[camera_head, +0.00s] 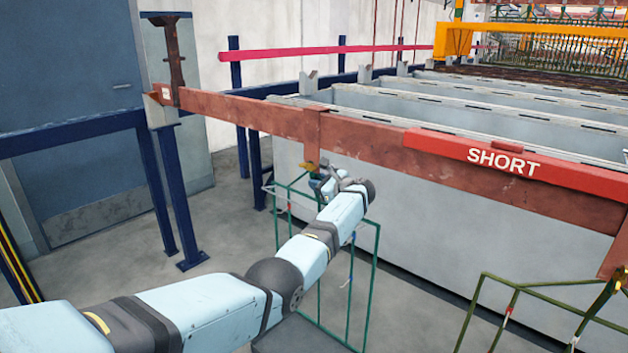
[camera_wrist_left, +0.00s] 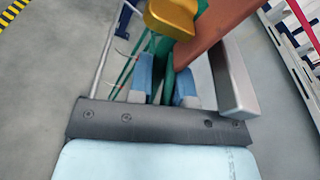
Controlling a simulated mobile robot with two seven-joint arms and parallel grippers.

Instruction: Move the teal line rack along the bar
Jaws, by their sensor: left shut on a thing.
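The teal line rack (camera_head: 373,280) is a thin teal-green wire frame. It hangs below the rusty red-brown bar (camera_head: 250,113), near the bar's middle hanger, and my left arm partly covers it. My left gripper (camera_head: 322,183) is at the top of the rack, just under the bar. In the left wrist view the two blue fingers (camera_wrist_left: 165,85) are shut on the rack's green stem (camera_wrist_left: 167,78). A yellow hook piece (camera_wrist_left: 172,14) shows just beyond the fingers, beside the bar (camera_wrist_left: 222,22). My right gripper is not in view.
A red plate reading SHORT (camera_head: 500,158) is on the bar to the right. Another green rack (camera_head: 469,310) hangs at the lower right. Long grey tanks (camera_head: 450,215) stand behind the bar. A blue post (camera_head: 172,190) stands near the bar's left end.

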